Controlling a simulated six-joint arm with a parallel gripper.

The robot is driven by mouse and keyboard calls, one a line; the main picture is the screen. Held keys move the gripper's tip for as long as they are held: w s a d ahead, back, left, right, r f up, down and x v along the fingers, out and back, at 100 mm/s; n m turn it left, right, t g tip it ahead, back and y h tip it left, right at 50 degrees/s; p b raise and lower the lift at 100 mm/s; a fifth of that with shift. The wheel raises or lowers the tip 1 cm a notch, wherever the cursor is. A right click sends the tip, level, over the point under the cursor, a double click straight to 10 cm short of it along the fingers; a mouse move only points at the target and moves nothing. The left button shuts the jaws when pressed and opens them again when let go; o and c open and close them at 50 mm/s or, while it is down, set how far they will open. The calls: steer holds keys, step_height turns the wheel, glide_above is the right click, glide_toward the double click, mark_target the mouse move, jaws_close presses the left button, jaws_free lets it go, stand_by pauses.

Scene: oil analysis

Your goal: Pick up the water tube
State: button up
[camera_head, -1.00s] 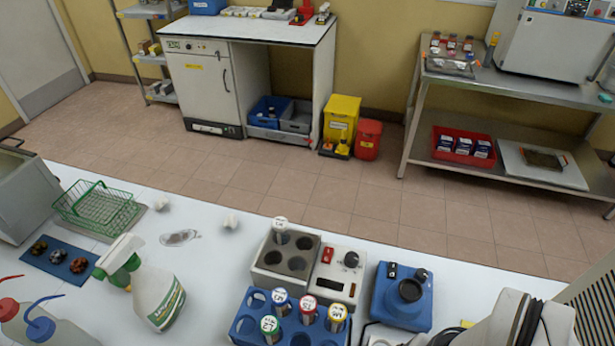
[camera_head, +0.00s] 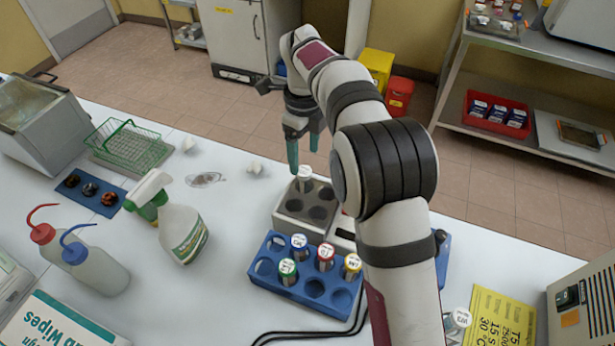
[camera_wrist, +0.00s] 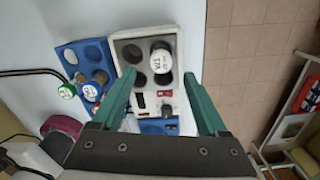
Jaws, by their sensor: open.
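A white-capped tube (camera_head: 304,176), its cap seeming to read W1, stands upright in a back hole of the grey heating block (camera_head: 296,224). It also shows in the wrist view (camera_wrist: 161,62). My gripper (camera_head: 303,158) is open and empty, pointing down over the block. In the wrist view my gripper (camera_wrist: 158,75) has its green fingers spread, with the cap framed between the tips. From the head view the fingertips look close to the cap, but the exact gap cannot be told. The tube's lower part is hidden in the block.
A blue rack (camera_head: 283,289) with blue-, red-, green- and yellow-capped tubes stands just in front of the block. A spray bottle (camera_head: 183,232) and green basket (camera_head: 127,145) are to the left. A yellow note (camera_head: 503,318) lies at front right. My arm hides part of the bench.

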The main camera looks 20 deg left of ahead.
mark_target(304, 170)
step_height(304, 170, down, 8)
steer(key=shift+w+a+f, duration=0.1)
steer(key=shift+f, duration=0.1)
steer(key=shift+r, duration=0.1)
jaws_close()
